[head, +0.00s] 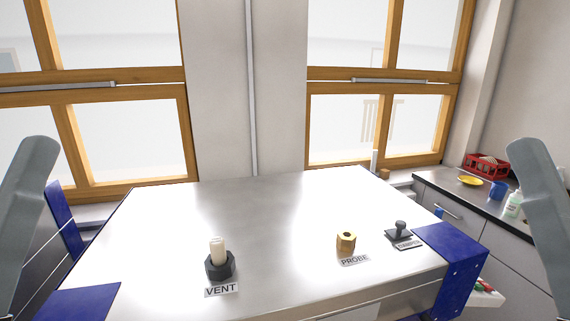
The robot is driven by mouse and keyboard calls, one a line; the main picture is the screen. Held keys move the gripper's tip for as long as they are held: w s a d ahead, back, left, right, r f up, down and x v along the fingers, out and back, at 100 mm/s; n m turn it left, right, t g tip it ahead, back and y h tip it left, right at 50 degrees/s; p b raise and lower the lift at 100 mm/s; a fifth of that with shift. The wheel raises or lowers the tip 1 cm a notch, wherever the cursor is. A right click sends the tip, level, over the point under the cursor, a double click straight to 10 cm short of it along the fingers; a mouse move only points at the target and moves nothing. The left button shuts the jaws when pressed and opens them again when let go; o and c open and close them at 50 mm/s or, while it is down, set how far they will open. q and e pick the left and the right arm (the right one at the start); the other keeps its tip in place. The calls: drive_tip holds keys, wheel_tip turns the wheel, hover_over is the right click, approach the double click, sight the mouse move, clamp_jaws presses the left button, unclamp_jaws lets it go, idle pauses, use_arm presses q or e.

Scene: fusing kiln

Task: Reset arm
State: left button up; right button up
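Two grey parts of my arms stand upright at the left and right edges of the head view. No fingertips show, so neither gripper is in view. On the metal kiln top (270,225), a white plug stands upright in a black hexagonal vent fitting (220,265) by the label VENT (221,289). A brass hexagonal probe fitting (346,242) sits behind the label PROBE (354,260). A dark damper knob (399,230) on a flat plate is at the right, by its label.
Blue corner brackets (452,250) edge the metal top. A side counter (447,191) at the right holds a red crate (487,166), a yellow dish (470,181), a blue mug (497,190) and a bottle (513,205). The middle and back of the metal top are clear.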

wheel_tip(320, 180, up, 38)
drive_tip(key=p, duration=3.6)
